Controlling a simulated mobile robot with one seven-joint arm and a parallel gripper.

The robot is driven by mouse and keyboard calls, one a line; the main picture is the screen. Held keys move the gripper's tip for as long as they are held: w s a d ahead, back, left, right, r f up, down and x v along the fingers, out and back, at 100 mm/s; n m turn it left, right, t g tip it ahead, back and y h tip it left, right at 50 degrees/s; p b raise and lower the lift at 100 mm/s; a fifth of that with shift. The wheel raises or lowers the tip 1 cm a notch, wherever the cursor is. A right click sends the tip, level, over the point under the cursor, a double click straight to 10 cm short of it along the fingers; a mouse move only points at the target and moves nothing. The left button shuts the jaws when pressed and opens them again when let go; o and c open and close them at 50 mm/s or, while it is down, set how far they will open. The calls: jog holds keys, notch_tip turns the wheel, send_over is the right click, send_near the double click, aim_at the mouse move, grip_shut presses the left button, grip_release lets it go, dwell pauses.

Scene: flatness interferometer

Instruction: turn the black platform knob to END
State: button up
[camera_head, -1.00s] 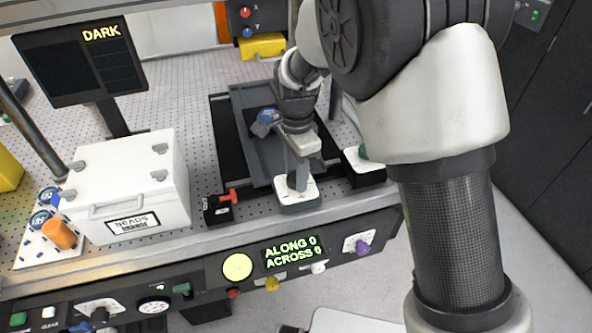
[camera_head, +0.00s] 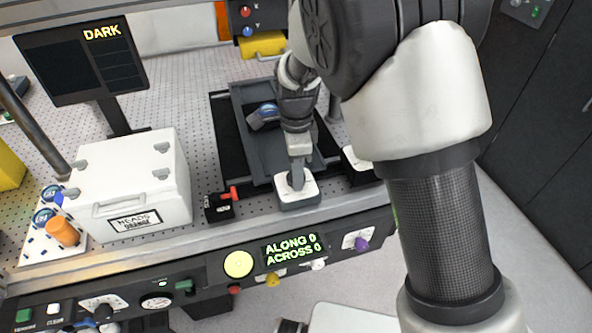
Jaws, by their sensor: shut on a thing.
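My gripper (camera_head: 297,184) points straight down onto a small dark box with a white top plate (camera_head: 309,188) near the front edge of the perforated table. It is shut on the black platform knob at the middle of that plate. The fingers hide nearly all of the knob, so its pointer and the marking it faces cannot be read. Behind the box lies the platform, a grey tray (camera_head: 243,122) on black rails, with a blue-topped piece (camera_head: 265,115) on it. The display (camera_head: 292,247) on the front panel reads ALONG 0, ACROSS 0.
A small black box with a red lever (camera_head: 229,194) stands just left of the gripper. Another white-topped box (camera_head: 355,160) is close on the right, partly behind my arm. A white lidded case (camera_head: 130,180) stands left. A monitor (camera_head: 78,65) reads DARK.

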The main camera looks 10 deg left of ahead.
jog(key=shift+w, duration=0.1)
jog(key=o, duration=1.1)
jog(key=shift+c, duration=0.2)
notch_tip(320, 180, up, 18)
jog(key=shift+f, duration=0.25)
jog(key=shift+d, duration=0.1)
